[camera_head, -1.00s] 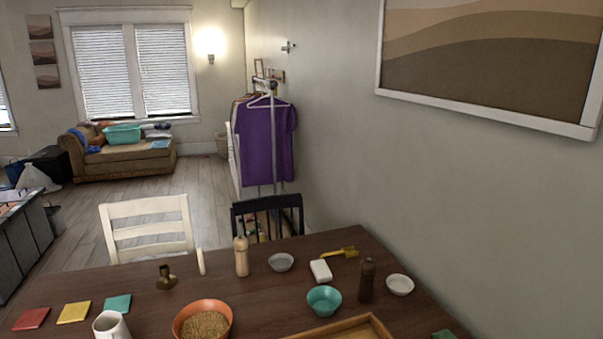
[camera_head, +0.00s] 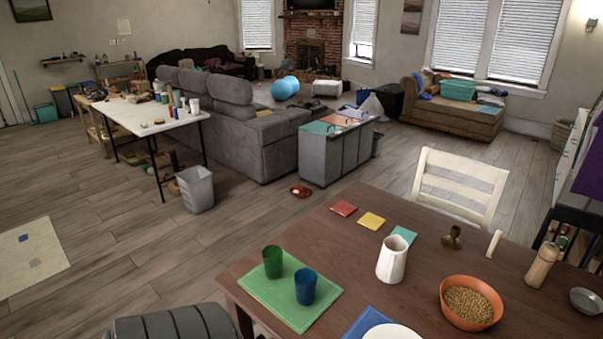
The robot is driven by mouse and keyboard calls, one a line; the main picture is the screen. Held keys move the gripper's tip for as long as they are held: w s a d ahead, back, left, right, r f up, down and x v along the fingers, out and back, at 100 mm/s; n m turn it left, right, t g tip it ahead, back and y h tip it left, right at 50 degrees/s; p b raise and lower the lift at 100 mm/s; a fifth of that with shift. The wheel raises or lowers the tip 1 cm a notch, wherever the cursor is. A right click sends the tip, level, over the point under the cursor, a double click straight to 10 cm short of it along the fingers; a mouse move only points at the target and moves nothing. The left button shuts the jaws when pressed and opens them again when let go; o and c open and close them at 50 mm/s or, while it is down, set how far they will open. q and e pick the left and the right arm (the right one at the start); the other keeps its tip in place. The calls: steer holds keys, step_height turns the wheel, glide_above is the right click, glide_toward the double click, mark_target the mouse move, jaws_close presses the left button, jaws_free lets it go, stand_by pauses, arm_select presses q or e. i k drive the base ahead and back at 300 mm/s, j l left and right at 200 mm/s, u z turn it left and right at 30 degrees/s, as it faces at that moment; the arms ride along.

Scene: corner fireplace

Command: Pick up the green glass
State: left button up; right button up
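A green glass (camera_head: 273,262) stands upright on a green placemat (camera_head: 265,299) near the left corner of the wooden dining table (camera_head: 345,260). A blue glass (camera_head: 305,286) stands just to its right on the same mat. Neither of my grippers shows in the head view.
A white pitcher (camera_head: 392,259) and an orange bowl of grain (camera_head: 470,303) stand to the right on the table. Colored coasters (camera_head: 371,221) lie at its far edge. A dark chair (camera_head: 172,324) is at the near left, a white chair (camera_head: 460,188) behind. Floor left of the table is mostly open.

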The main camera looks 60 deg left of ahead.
mark_target(273, 255)
steer(key=j+u, duration=0.15)
steer(key=u, duration=1.9)
steer(key=i+j, duration=0.1)
steer(key=j, duration=0.35)
steer(key=i+j+z, duration=0.15)
steer(key=j, duration=0.25)
steer(key=i+j, duration=0.1)
steer(key=j, duration=0.35)
steer(key=i+j+z, duration=0.15)
steer(key=j, duration=0.3)
steer(key=k, duration=0.05)
